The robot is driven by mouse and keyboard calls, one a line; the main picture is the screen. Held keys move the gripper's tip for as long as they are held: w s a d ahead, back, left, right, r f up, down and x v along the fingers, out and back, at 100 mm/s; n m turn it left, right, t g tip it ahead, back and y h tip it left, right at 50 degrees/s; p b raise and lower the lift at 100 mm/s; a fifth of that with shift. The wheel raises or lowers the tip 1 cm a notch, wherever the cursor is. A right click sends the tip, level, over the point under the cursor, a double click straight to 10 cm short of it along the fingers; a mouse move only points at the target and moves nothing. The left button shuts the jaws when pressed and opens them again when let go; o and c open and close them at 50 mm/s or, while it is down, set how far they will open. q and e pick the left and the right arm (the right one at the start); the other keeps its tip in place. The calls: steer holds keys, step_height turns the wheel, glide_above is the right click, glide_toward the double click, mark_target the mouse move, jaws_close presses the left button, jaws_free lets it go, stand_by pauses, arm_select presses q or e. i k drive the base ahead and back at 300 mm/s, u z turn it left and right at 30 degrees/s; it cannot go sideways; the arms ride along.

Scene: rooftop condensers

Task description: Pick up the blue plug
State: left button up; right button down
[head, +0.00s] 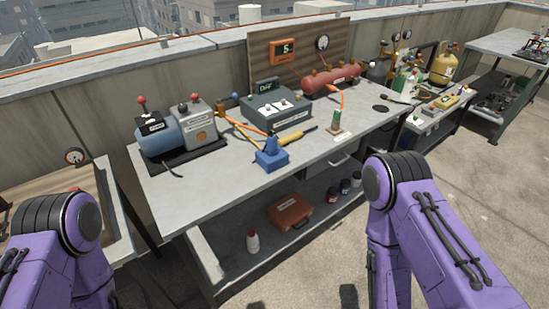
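A small blue object (271,158) stands near the front edge of the grey workbench (200,190). It has a blocky base and a narrower upright part on top. It is the only small plug-like blue thing that I can make out, but it is too small to tell whether it is one piece or a plug in a holder. A yellow-handled tool (300,134) lies just behind it to the right. Only purple links of my two arms show, at the lower left and lower right. Neither gripper is in view, and nothing visible touches the blue object.
A blue and grey pump (178,134) stands on the left of the bench. A grey box (275,110), orange hoses and a red tank (330,80) are behind. A green item on a white card (336,122) stands to the right. A red toolbox (290,212) sits on the lower shelf.

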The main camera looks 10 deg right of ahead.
mark_target(272, 146)
steer(key=z, duration=2.2)
steer(key=i, duration=1.4)
steer(key=u, duration=2.5)
